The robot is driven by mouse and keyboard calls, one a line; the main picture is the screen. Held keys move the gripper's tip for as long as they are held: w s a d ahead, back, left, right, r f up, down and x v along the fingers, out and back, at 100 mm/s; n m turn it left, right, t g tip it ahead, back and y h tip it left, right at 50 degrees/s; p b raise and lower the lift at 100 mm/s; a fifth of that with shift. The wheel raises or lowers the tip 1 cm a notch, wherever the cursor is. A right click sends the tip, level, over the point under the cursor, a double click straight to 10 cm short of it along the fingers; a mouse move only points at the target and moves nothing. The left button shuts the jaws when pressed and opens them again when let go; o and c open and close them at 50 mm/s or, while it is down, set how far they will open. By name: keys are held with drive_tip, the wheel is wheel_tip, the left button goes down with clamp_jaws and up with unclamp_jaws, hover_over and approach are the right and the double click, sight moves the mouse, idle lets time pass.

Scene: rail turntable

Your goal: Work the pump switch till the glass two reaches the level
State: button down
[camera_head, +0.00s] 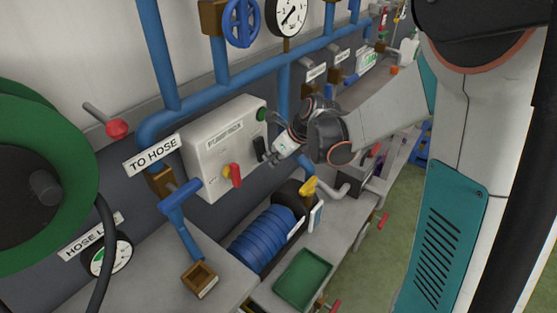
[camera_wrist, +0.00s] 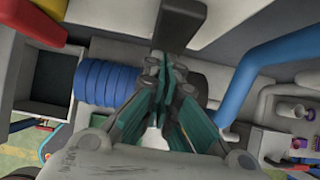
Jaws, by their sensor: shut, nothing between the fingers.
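A white control box (camera_head: 222,150) is mounted on the wall, with a small label too blurred to read surely. A black lever (camera_head: 258,146) stands on its right part and looks like the pump switch. In the wrist view the black lever (camera_wrist: 182,18) lies just ahead of my fingertips. My gripper (camera_head: 273,157) is shut and empty, close beside the lever from the right; I cannot tell if it touches. In the wrist view my gripper (camera_wrist: 163,66) has its fingertips together. I cannot pick out glass two or its level mark.
The box also bears a red lever (camera_head: 235,175) and a green button (camera_head: 262,114). Blue pipes (camera_head: 218,84) run around it. Below are a blue coil (camera_head: 262,238), a green tray (camera_head: 303,278) and a wooden box (camera_head: 199,279). A green hose reel (camera_head: 75,150) stands left.

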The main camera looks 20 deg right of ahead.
idle(0.3)
drive_tip(key=shift+w+a+f+t+y+b, duration=0.3)
drive_tip(key=shift+t+b, duration=0.2)
drive_tip(key=shift+b, duration=0.25)
drive_tip(key=shift+r, duration=0.2)
drive_tip(key=shift+d+r+p, duration=0.1)
drive_tip(key=shift+r+p, duration=0.5)
drive_tip(key=shift+r, duration=0.05)
